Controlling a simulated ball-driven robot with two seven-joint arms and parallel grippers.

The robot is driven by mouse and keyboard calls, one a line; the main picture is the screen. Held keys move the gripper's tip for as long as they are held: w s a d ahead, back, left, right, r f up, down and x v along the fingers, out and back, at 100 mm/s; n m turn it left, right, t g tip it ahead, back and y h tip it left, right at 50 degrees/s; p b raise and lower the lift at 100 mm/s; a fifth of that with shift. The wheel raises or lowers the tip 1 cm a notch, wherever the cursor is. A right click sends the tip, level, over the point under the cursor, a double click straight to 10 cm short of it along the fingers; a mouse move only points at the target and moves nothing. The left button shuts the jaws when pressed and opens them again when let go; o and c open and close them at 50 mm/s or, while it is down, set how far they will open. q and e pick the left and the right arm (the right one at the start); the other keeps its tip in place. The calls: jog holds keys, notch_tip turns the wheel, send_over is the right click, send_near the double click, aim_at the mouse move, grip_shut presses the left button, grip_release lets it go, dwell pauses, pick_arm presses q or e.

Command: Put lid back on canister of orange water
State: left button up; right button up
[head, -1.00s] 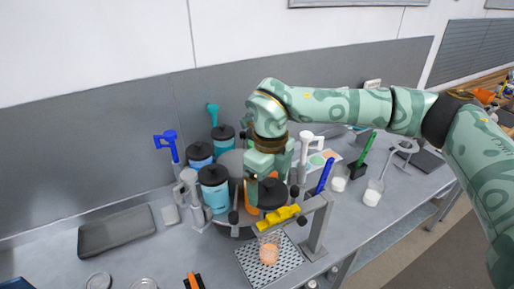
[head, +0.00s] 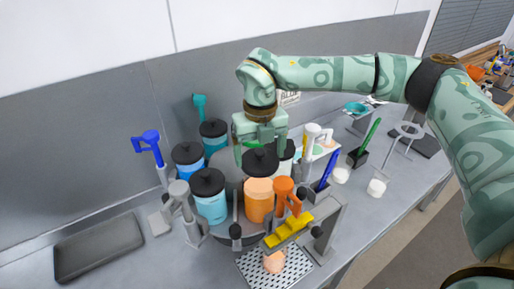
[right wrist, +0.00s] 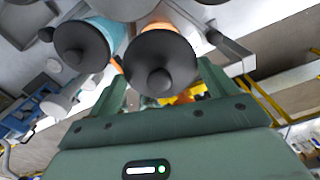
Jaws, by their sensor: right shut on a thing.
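The canister of orange water (head: 259,202) stands on the round grey rack among blue canisters. Its black lid (head: 261,163) is right at the canister's top; I cannot tell whether it is seated or just above. My right gripper (head: 261,145) comes down from above and behind, shut on the lid. In the right wrist view the lid (right wrist: 160,66) and its knob lie between the two fingers, with the orange canister (right wrist: 165,24) behind it. My left gripper is not in view.
Blue canisters with black lids (head: 210,200) stand close on the left. An orange handle (head: 286,195) and a yellow piece (head: 288,232) stand in front right, above a perforated drip tray (head: 290,272). A dark tray (head: 98,247) lies at left. Blue (head: 326,168) and green (head: 370,135) tools stand right.

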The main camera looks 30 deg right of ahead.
jog(key=shift+f+b, duration=0.55)
jog(key=shift+f, duration=0.25)
notch_tip(320, 180, down, 4)
jog(key=b, duration=0.3)
jog(key=shift+f, duration=0.15)
dwell(0.5)
jog(key=shift+f, duration=0.1)
dwell(1.0)
jog(key=o, duration=0.8)
jog(key=shift+o, duration=0.2)
jog(key=shift+p, duration=0.3)
